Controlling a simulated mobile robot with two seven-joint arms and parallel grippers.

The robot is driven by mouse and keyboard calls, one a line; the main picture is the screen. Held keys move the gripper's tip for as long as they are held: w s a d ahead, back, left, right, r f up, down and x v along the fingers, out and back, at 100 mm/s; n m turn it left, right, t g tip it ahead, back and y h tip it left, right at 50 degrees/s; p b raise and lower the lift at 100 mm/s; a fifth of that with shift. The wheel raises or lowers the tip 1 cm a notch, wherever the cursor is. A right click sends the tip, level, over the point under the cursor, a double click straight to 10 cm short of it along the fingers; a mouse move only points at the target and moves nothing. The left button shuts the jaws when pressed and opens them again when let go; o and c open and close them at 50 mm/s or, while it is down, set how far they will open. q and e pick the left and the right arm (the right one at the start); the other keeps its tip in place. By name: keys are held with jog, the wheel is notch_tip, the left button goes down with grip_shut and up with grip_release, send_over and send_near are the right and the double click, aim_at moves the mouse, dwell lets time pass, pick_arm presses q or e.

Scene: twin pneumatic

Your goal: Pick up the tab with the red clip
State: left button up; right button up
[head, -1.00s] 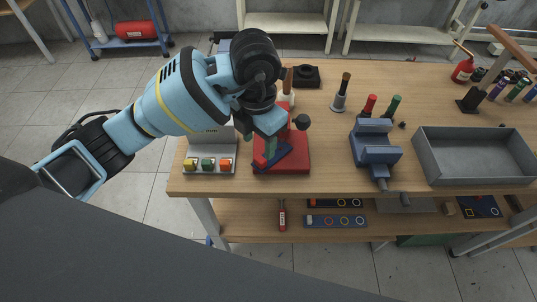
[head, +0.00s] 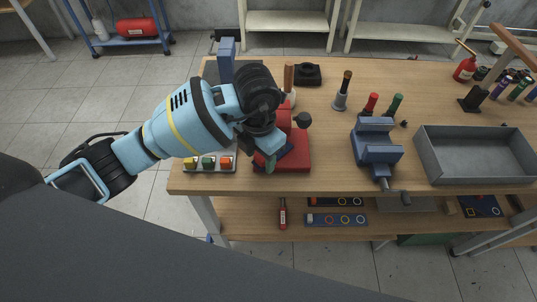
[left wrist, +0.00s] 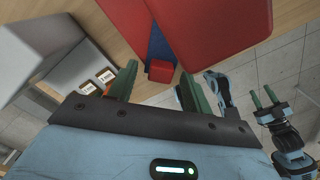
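A blue tab (head: 286,150) lies on a red press-like fixture (head: 300,160) in the head view, partly hidden by my left gripper (head: 263,163). In the left wrist view the blue tab (left wrist: 158,44) shows beside the large red block. A small red clip (left wrist: 160,70) is at the tab's near end. My left gripper (left wrist: 158,88) has its green fingers apart, with the clip just beyond and between them in that view. The clip is hidden in the head view. My right gripper (left wrist: 264,97) shows at the right of the left wrist view, its fingers apart and empty.
A panel with yellow, green and orange buttons (head: 207,168) stands left of the fixture. A blue vise (head: 376,152) and a grey tray (head: 431,168) are to the right. Bare tabletop lies between fixture and vise.

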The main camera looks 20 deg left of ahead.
pick_arm(q)
jog(key=c, duration=1)
jog(key=shift+r, duration=0.15)
jog(key=shift+r, duration=0.6)
jog(key=s+d, duration=0.1)
jog(key=s, duration=0.4)
jog(key=s+d, duration=0.2)
jog(key=s, duration=0.4)
jog(key=s+d, duration=0.2)
jog(key=s, duration=0.4)
jog(key=shift+s+p, duration=0.2)
jog(key=shift+p, duration=0.1)
